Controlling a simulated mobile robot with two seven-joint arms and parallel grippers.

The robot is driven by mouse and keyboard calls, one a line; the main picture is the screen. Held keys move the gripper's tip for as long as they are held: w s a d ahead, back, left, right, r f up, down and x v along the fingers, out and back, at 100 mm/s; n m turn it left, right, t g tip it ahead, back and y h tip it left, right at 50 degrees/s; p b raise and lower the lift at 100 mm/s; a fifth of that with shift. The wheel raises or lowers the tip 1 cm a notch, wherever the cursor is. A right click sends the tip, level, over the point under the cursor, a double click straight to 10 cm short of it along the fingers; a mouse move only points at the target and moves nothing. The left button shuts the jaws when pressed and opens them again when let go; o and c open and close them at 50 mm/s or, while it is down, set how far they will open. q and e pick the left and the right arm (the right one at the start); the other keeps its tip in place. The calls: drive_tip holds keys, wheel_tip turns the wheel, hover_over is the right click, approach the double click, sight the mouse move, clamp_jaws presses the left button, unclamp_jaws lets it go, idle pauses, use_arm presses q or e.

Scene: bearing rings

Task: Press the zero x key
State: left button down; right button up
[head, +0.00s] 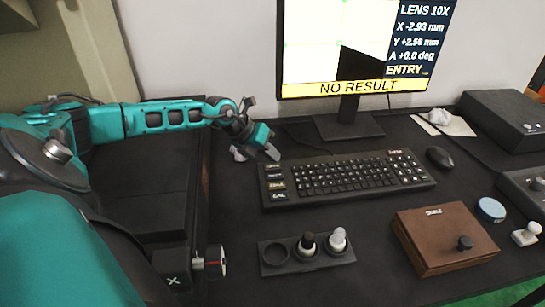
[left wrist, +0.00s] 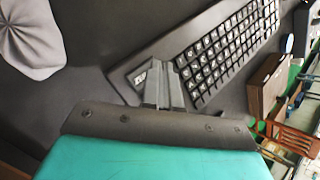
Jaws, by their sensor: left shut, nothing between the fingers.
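The black keyboard (head: 345,178) lies on the dark desk, with a column of larger keys at its left end. The upper labels are too small to read surely, so I cannot tell which is the zero x key. My left gripper (head: 273,154) is shut and empty, its tips at the top left corner of the keyboard, by the uppermost key. In the left wrist view the shut fingers (left wrist: 172,70) partly cover a labelled key (left wrist: 140,76). Contact cannot be told.
A monitor (head: 365,87) reading NO RESULT stands behind the keyboard. A mouse (head: 440,157) lies to its right. In front are a holder (head: 275,256) with two knobbed pieces and a brown wooden box (head: 445,240). A crumpled grey cloth (left wrist: 30,38) lies left of the keyboard.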

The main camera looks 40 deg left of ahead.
idle(1.0)
idle(0.8)
use_arm(q)
drive_tip(key=shift+f, duration=0.4)
